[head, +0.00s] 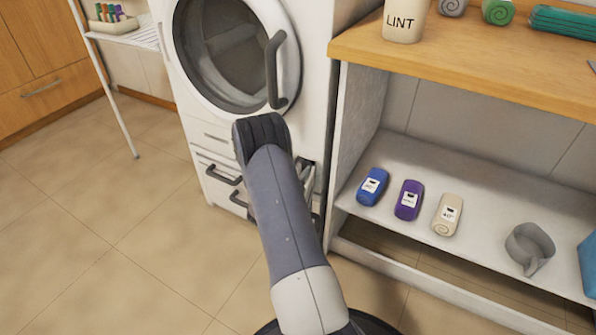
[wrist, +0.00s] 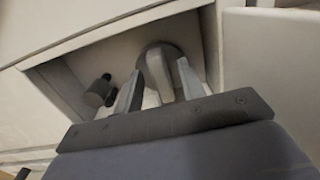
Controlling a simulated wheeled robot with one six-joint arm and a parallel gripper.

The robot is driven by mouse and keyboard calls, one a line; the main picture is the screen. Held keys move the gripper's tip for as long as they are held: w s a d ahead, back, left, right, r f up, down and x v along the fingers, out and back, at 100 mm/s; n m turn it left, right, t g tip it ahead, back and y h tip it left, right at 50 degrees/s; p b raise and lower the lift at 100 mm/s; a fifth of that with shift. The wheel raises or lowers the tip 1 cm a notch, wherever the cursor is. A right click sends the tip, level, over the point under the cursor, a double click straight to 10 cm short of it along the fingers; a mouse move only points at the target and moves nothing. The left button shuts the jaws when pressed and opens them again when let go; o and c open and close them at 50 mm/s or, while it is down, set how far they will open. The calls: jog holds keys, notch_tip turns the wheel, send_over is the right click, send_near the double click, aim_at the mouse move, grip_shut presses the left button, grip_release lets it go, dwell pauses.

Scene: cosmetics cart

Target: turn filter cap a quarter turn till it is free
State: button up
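The filter cap (wrist: 150,56) is a round dark-grey disc with a pale raised grip bar (wrist: 158,78), set in a recess in the white machine. In the wrist view the bar stands between the two fingers of my gripper (wrist: 160,67). The fingers are apart, one on each side of the bar, with a gap visible at the left finger; contact at the right one is unclear. In the head view my arm hides the cap and most of my gripper at the lower front of the washing machine (head: 318,92).
A small grey knob (wrist: 98,93) sits left of the cap in the recess. A shelf unit (head: 345,150) stands close on the right, with blue (head: 373,186), purple (head: 408,200) and beige (head: 447,214) rolled items and a grey mug (head: 530,245). The floor at left is clear.

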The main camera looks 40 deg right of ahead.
jog(key=shift+c, duration=0.6)
grip_shut()
jog(key=shift+n, duration=0.3)
jog(key=n+p, duration=0.1)
jog(key=n, duration=0.2)
jog(key=shift+w+n, duration=0.1)
jog(key=shift+n, duration=0.2)
jog(key=shift+w+a+f+n+p, duration=0.15)
jog(key=shift+n+p, duration=0.6)
jog(key=shift+n, duration=2.6)
jog(key=shift+w+d+f+n+p, duration=0.15)
jog(key=shift+n+p, duration=0.55)
jog(key=shift+n, duration=2.65)
jog(key=shift+s+a, duration=0.1)
